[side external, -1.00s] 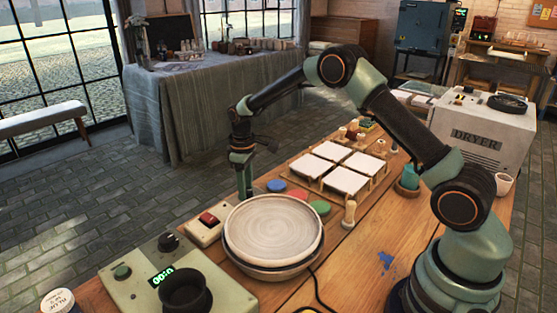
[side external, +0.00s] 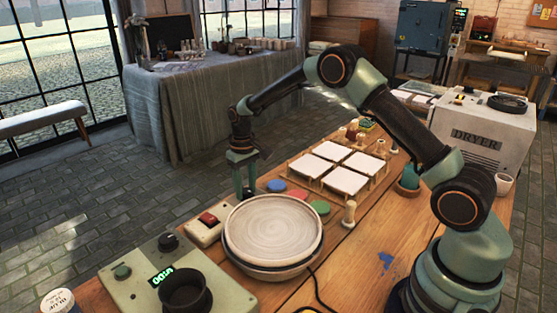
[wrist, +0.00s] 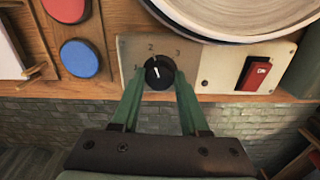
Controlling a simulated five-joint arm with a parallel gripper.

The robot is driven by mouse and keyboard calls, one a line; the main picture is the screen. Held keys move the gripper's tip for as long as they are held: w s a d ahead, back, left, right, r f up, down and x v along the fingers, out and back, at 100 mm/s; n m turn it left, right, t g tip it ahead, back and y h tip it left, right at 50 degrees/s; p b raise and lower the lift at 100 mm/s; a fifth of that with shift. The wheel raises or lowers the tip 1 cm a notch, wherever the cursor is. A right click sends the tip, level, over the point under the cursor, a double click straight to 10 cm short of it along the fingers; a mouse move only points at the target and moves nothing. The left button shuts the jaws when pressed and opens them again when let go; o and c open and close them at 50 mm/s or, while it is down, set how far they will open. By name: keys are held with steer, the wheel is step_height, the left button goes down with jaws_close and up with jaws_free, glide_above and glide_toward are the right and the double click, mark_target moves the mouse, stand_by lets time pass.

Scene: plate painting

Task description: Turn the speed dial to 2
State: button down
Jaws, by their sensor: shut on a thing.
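The black speed dial (wrist: 159,73) sits on a pale panel (wrist: 212,72) marked 1, 2 and 3. A short white pointer line shows on the dial, slightly tilted; which number it points at is hard to tell. My gripper (wrist: 159,82) is shut on the dial, with one green finger on each side of it.
A red switch (wrist: 255,73) is on the same panel. The plate (side external: 273,228) stands close by on the wheel. Blue and red discs (wrist: 79,58) lie on the other side. A control box (side external: 165,280) with a green display is nearer the camera.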

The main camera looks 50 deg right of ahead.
mark_target(246, 191)
steer(key=shift+r, duration=0.1)
steer(key=shift+c, duration=2.1)
jaws_free()
step_height(246, 191, up, 12)
